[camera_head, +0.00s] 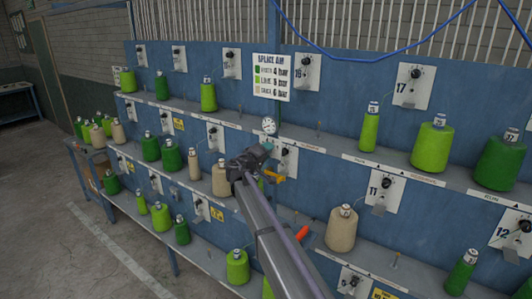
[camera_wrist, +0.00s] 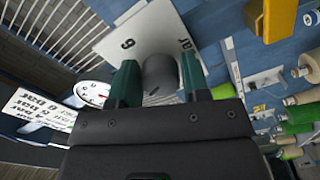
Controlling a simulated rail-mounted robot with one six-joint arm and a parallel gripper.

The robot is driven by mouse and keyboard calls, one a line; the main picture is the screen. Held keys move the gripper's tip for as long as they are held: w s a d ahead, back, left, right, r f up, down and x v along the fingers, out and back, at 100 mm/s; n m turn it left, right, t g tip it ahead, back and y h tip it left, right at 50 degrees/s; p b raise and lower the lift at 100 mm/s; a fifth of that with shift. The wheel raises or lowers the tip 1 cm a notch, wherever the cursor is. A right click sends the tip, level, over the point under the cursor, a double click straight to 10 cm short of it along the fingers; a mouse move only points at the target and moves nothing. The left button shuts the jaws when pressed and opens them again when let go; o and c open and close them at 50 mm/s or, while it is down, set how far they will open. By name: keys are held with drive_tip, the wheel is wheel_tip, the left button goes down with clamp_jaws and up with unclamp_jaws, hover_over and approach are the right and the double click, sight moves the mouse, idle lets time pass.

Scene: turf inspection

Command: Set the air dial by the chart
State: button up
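The chart (camera_head: 271,78), headed SPLICE AIR, hangs on the blue wall and lists green 4 bar, lime 5 bar and tan 6 bar. It also shows at the left of the wrist view (camera_wrist: 38,112), turned over. A round white gauge (camera_head: 269,126) sits below it; in the wrist view the gauge (camera_wrist: 92,93) is too small to read surely. My gripper (camera_head: 264,148) is at the wall just under the gauge. In the wrist view, my gripper's dark green fingers (camera_wrist: 158,78) stand either side of a grey round knob (camera_wrist: 160,76), apparently open with slight gaps.
A white plate (camera_wrist: 140,38) behind the knob carries a figure and "bar". Shelves hold green, lime and tan yarn cones, such as a tan cone (camera_head: 341,228) and a lime cone (camera_head: 431,144). A blue hose (camera_head: 365,58) hangs above.

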drive_tip(key=o, duration=0.3)
drive_tip(key=shift+o, duration=0.2)
drive_tip(key=v, duration=1)
drive_tip(key=shift+s+a, duration=0.2)
drive_tip(key=shift+s, duration=0.15)
drive_tip(key=s+d+f+m+g+y+b, duration=0.3)
drive_tip(key=s+d+f+g+b, duration=0.4)
drive_tip(key=s+d+f, duration=0.8)
drive_tip(key=s+d+f+m+g+y+b, duration=0.4)
drive_tip(key=s+d+f+g+y+b, duration=0.2)
drive_tip(key=s+d+f+b, duration=0.5)
drive_tip(key=s+d+f+g, duration=0.2)
drive_tip(key=s+d+f, duration=0.3)
drive_tip(key=s+f, duration=0.4)
drive_tip(key=shift+s+d+f+m+g, duration=0.25)
drive_tip(key=shift+s+m+g, duration=0.05)
drive_tip(key=shift+s, duration=0.65)
